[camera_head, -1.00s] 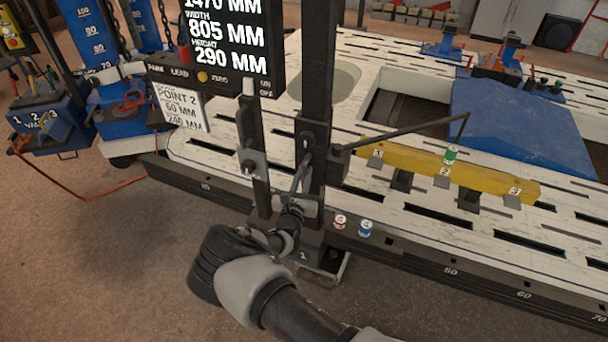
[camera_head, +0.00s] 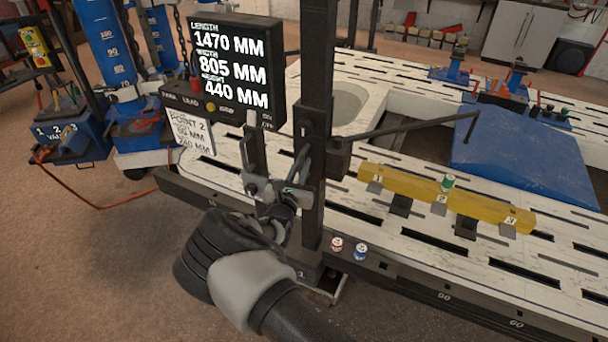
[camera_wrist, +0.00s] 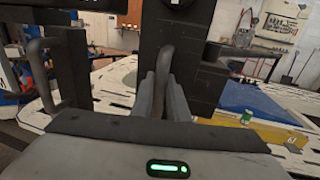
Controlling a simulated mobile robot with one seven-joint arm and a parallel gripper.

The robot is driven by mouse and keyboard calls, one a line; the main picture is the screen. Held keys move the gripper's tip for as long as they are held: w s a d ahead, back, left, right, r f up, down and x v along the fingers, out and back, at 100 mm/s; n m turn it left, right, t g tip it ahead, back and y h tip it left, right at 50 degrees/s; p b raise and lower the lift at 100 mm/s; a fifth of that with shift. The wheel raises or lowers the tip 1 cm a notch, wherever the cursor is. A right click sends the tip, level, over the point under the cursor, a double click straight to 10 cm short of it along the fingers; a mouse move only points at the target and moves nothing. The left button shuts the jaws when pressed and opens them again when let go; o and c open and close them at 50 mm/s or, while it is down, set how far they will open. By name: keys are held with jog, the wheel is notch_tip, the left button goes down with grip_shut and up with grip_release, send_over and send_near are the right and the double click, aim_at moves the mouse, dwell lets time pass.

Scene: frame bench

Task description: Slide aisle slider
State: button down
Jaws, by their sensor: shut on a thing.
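The aisle slider is a dark carriage (camera_head: 312,155) on an upright black post (camera_head: 318,75) at the near edge of the bench. A thin probe arm (camera_head: 415,126) reaches right from it, its tip above the blue panel. My gripper (camera_head: 295,178) is shut on the carriage's dark handle; the wrist view shows the handle bar (camera_wrist: 165,65) between my grey fingers. The display (camera_head: 234,67) beside the post reads length 1,470, width 805 and height 440 mm. A small card (camera_head: 188,132) below it mentions Point 2; its numbers are hard to read.
A yellow bar (camera_head: 415,190) with numbered tags lies on the slotted white bench (camera_head: 365,225). A green-topped can (camera_head: 448,183) stands at the bar. A red can (camera_head: 336,244) and a blue can (camera_head: 361,251) stand near the post's foot. A blue panel (camera_head: 525,155) lies behind.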

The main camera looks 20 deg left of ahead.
aim_at(301, 153)
notch_tip(301, 153, up, 9)
jog(key=p, duration=0.3)
jog(key=shift+r+p, duration=0.1)
jog(key=shift+p, duration=0.3)
jog(key=c, duration=1.7)
grip_release()
jog(key=s, duration=0.5)
jog(key=s+d+b, duration=0.1)
jog(key=s, duration=0.5)
jog(key=s+d, duration=0.1)
jog(key=s, duration=0.5)
jog(key=shift+s, duration=0.1)
